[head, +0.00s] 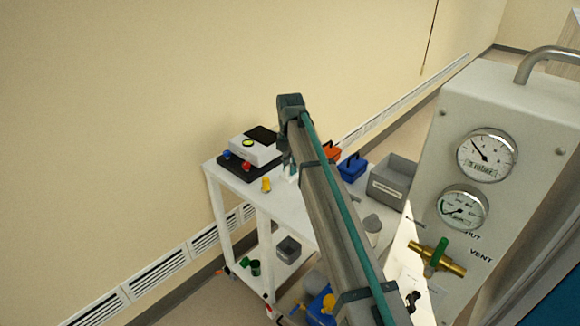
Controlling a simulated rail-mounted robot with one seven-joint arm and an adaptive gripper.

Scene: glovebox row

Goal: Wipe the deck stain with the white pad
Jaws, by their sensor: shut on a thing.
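My gripper (287,160) points down over the far part of the white cart top (235,177), mostly hidden behind my own arm. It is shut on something. A small pale patch just under it fits the white pad (291,174), but its outline and its contact with the surface cannot be made out. I cannot see a stain; my arm covers a strip of the top.
A black-and-white device (254,150) and a yellow item (266,185) stand left of my gripper. An orange item (331,151), a blue box (352,167) and a grey bin (391,181) stand to the right. A gauge panel (475,215) rises at the near right.

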